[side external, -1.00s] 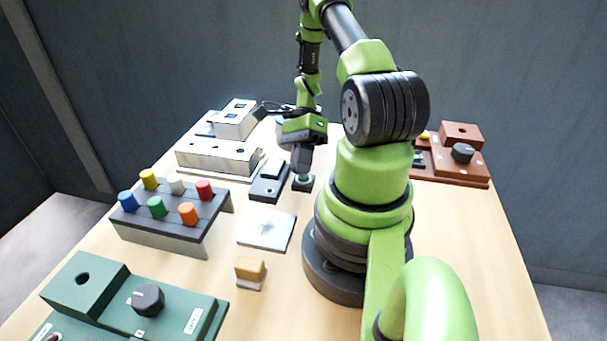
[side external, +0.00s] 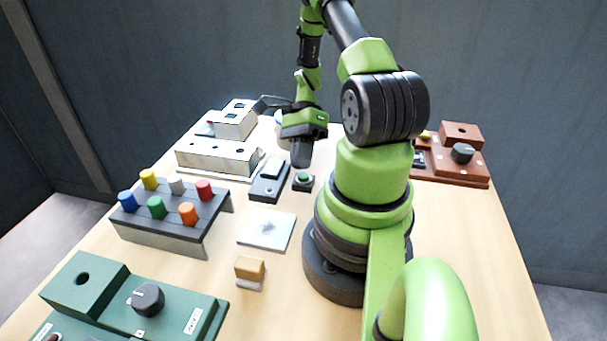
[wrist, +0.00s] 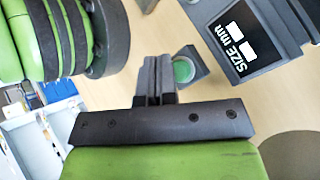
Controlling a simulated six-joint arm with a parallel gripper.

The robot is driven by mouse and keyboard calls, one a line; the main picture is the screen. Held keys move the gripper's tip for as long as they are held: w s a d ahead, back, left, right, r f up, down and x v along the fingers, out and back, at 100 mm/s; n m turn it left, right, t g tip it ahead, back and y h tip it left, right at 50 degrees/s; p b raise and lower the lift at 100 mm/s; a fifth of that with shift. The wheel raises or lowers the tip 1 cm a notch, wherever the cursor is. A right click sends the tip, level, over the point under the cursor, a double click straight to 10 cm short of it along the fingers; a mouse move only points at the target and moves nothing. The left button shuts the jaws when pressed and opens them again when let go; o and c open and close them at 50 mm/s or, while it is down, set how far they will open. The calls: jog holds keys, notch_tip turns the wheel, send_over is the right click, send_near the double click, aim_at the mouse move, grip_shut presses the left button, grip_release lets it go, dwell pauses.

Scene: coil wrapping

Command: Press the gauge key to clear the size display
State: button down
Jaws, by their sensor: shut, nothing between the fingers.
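The gauge key is a round green button (side external: 303,177) on a small dark box. It also shows in the wrist view (wrist: 183,69), just right of my fingertips. The gauge (side external: 268,183) is a dark block left of the key. In the wrist view its "SIZE mm" panel (wrist: 232,46) has two plain white windows, with no digits that I can make out. My gripper (side external: 300,163) is shut and empty, pointing down above and slightly behind the key, apart from it. The closed fingers also show in the wrist view (wrist: 155,68).
A white housing (side external: 215,157) stands behind left. A rack of coloured pegs (side external: 172,215) is at left, with a green station (side external: 150,310) in front. A pale plate (side external: 266,230) and a tan block (side external: 249,271) lie nearer. A red-brown station (side external: 455,165) is at right.

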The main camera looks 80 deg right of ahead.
aim_at(301, 174)
jog(key=shift+r, duration=0.1)
jog(key=shift+r, duration=2.45)
jog(key=w+a+r+n+t+h, duration=0.1)
jog(key=w+a+r+n+h, duration=0.25)
jog(key=r+n, duration=0.2)
jog(key=w+a+r+n+h, duration=0.3)
jog(key=a+r+n, duration=0.15)
jog(key=r, duration=0.25)
jog(key=s+a+r+n+t, duration=0.5)
jog(key=a+r+n+t, duration=0.2)
jog(key=a+n, duration=0.4)
jog(key=shift+s+r+n+h, duration=0.15)
jog(key=shift+r+n+h, duration=0.25)
jog(key=shift+r, duration=0.45)
